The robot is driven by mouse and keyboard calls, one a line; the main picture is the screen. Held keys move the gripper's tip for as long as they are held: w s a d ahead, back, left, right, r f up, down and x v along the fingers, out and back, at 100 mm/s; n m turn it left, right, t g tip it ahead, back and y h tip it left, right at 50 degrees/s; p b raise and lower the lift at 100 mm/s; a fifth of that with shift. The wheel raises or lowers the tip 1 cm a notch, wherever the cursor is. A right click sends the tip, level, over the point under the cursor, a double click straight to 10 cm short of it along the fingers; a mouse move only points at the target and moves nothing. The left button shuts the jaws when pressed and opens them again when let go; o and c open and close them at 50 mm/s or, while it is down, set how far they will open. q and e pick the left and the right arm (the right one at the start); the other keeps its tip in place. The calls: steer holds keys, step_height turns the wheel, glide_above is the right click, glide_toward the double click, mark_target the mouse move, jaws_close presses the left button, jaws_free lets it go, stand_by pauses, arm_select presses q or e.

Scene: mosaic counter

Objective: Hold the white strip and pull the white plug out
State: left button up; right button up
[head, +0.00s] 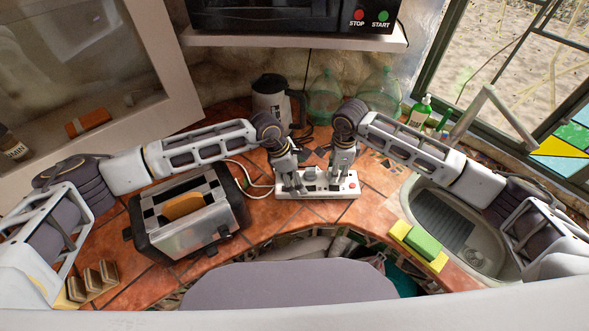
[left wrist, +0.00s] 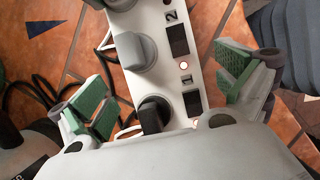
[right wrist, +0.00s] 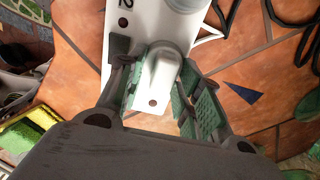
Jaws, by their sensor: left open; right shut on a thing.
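The white strip (head: 318,193) lies on the tiled counter with numbered switches along it. My right gripper (head: 342,176) is at its right end, shut on the white plug (right wrist: 163,70), which looks upright in its socket. In the right wrist view, green finger pads sit on both sides of that plug. My left gripper (head: 287,186) is at the strip's left end, open. In the left wrist view its green pads (left wrist: 165,95) stand apart either side of the strip. A black plug (left wrist: 153,112) is between them, and a grey plug (left wrist: 137,50) sits further along.
A toaster (head: 190,215) with bread stands left of the strip. A kettle (head: 271,100) and green glass jugs (head: 326,97) stand behind. A sponge (head: 423,243) and sink (head: 455,225) are at the right. The counter's front edge is close to the strip.

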mark_target(303, 182)
arm_select(q)
steer(key=shift+x, duration=1.95)
steer(key=c, duration=1.3)
steer(key=o, duration=1.3)
steer(key=shift+c, duration=0.4)
steer(key=c, duration=0.6)
steer(key=shift+o, duration=0.2)
